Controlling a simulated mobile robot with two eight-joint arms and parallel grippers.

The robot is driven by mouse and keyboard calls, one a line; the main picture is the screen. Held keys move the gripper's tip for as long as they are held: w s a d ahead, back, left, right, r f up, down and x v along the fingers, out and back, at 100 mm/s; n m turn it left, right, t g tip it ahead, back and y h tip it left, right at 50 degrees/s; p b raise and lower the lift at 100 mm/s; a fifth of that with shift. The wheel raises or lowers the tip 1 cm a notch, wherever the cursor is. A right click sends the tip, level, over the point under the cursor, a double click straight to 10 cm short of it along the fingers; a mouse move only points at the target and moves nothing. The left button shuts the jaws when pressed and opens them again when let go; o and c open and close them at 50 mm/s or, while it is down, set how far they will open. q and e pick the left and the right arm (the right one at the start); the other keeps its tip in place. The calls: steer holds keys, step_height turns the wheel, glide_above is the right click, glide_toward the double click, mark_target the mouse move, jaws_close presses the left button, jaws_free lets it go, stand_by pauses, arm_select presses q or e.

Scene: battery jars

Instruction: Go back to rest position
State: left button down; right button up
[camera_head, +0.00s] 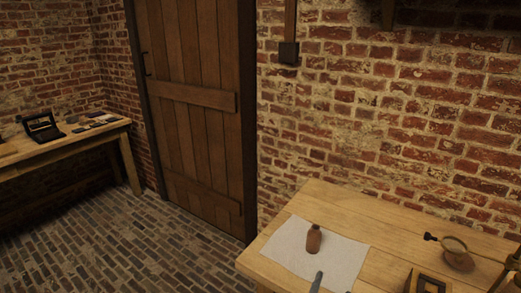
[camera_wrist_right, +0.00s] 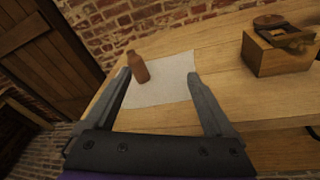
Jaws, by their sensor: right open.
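My right gripper (camera_wrist_right: 159,82) is open and empty in the right wrist view, with its two grey fingers spread above the table. A brown jar (camera_wrist_right: 138,67) stands upright on a pale sheet (camera_wrist_right: 160,91), beyond the fingertips and nearer the left finger. In the head view the jar (camera_head: 313,239) stands on the same sheet (camera_head: 285,251). One grey finger of my right gripper (camera_head: 316,282) shows at the bottom edge there. My left gripper is not in either view.
The wooden table (camera_head: 325,199) stands against a brick wall. A wooden box (camera_wrist_right: 271,54) and a magnifier on a stand (camera_head: 455,245) are on its right part. A second table (camera_head: 70,140) with small items stands at the far left, beside a wooden door (camera_head: 195,100). The brick floor between is clear.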

steer(key=s+d+f+m+g+b, duration=0.2)
steer(key=s+d+f+m+g, duration=0.15)
steer(key=f+m, duration=0.3)
steer(key=s+d+f+m+g+b, duration=0.2)
steer(key=s+d+f+m+g, duration=0.1)
steer(key=s+f+m, duration=0.3)
arm_select(q)
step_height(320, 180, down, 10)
steer(key=b, duration=0.4)
arm_select(e)
steer(key=s+a+f+m+g+y, duration=0.5)
steer(key=s+f+m, duration=0.3)
steer(key=m, duration=0.5)
arm_select(q)
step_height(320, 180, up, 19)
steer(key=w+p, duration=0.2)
steer(key=p, duration=1.4)
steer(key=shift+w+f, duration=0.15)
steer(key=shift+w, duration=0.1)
arm_select(e)
step_height(320, 180, up, 18)
steer(key=w+t+y, duration=0.1)
steer(key=w+t, duration=0.1)
steer(key=shift+a+r+m+y, duration=0.15)
steer(key=shift+a+m+y, duration=0.15)
steer(key=shift+m, duration=0.15)
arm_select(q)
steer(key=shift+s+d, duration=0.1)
